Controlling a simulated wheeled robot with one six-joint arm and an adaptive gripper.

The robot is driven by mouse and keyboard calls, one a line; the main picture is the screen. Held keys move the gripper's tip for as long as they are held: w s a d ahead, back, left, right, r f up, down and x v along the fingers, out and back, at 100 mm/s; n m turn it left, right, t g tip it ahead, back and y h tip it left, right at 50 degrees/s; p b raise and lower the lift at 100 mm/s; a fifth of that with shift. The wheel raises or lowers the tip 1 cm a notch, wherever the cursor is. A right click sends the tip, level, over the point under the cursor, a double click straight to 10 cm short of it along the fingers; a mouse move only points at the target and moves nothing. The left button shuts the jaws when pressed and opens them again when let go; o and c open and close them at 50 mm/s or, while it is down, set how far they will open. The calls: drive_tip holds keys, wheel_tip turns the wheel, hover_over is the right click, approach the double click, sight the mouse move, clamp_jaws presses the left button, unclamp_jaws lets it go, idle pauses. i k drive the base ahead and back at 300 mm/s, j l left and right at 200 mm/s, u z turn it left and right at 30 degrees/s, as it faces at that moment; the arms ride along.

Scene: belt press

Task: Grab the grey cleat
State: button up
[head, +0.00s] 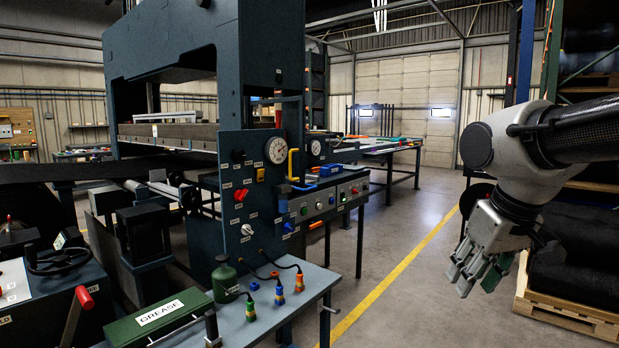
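I cannot make out a grey cleat in the head view; any small grey part on the benches is too small or hidden to tell. My gripper (463,276) hangs at the right, fingers pointing down and to the left, above the open floor. It is apart from the press and the benches. A green piece (497,272) shows right beside the fingers; I cannot tell whether it is held, part of the gripper or behind it. The finger gap is not clear from this angle.
The dark belt press (247,190) with its control panel fills the left and middle. A near bench (268,318) carries a green grease box (158,318), a green can (225,280) and coloured connectors. A far table (400,150) stands behind. A loaded pallet (570,312) is right. Floor between is clear.

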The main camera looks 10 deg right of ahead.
sight(315, 178)
drive_tip(key=i+l+u, duration=0.1)
drive_tip(key=i+l, duration=0.45)
drive_tip(key=i+l+u, duration=0.1)
drive_tip(key=i+l, duration=0.95)
drive_tip(key=l, duration=0.25)
drive_tip(key=k+l+u, duration=0.15)
drive_tip(key=l, duration=0.25)
drive_tip(key=k+u, duration=0.2)
drive_tip(key=u, duration=1)
drive_tip(key=i+l+u, duration=0.15)
drive_tip(key=l, duration=0.35)
drive_tip(key=i+l+u, duration=0.1)
drive_tip(key=l, duration=0.45)
drive_tip(key=i+l+u, duration=0.15)
drive_tip(key=l, duration=0.35)
drive_tip(key=i+l+u, duration=0.15)
drive_tip(key=l, duration=0.4)
drive_tip(key=i+l, duration=0.1)
drive_tip(key=l, duration=1.15)
drive_tip(key=i+l, duration=0.15)
drive_tip(key=l, duration=1.1)
drive_tip(key=i+l, duration=0.15)
drive_tip(key=l, duration=1.1)
drive_tip(key=i+z, duration=0.05)
